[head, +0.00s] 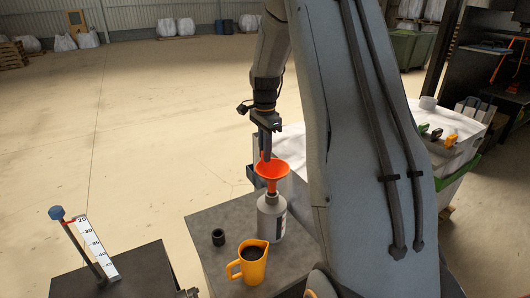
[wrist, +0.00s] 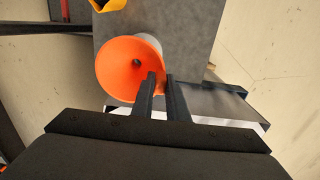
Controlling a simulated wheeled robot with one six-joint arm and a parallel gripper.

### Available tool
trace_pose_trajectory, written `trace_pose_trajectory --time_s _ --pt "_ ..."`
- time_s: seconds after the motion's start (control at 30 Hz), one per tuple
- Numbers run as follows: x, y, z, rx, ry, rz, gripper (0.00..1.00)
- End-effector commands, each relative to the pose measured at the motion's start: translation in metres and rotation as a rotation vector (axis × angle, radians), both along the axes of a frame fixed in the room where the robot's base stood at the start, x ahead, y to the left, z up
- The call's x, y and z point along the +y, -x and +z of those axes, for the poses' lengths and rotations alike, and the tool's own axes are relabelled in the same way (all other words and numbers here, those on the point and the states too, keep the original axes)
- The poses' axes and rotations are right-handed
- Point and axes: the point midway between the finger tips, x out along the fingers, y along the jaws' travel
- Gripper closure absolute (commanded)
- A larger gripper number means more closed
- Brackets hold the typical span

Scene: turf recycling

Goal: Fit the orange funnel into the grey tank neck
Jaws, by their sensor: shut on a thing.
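The orange funnel (head: 272,169) is upright, wide mouth up, over the grey tank (head: 271,217) in the head view. Its lower end meets the top of the tank's neck (head: 271,199); I cannot tell how deep it sits. My gripper (head: 265,155) is shut on the funnel's rim from above. In the wrist view the fingers (wrist: 160,84) pinch the right side of the rim of the funnel (wrist: 122,62). The tank shows only as a grey edge (wrist: 151,42) behind the funnel there.
The tank stands on a grey table (head: 205,226). A yellow jug (head: 252,264) with dark liquid and a small black cap (head: 218,237) stand in front and left of it. A blue-topped rod and a white scale (head: 92,247) stand on a dark block at lower left.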

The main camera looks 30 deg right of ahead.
Motion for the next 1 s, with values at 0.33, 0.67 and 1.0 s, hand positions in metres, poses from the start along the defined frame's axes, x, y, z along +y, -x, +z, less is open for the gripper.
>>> trace_pose_trajectory --time_s 0.33,0.67,1.0 --pt "0.0 0.0 0.0 0.0 0.0 0.0 1.0" --pt "0.0 0.0 -0.004 0.0 0.0 0.0 1.0" --pt "0.0 0.0 -0.012 0.0 0.0 0.0 1.0"
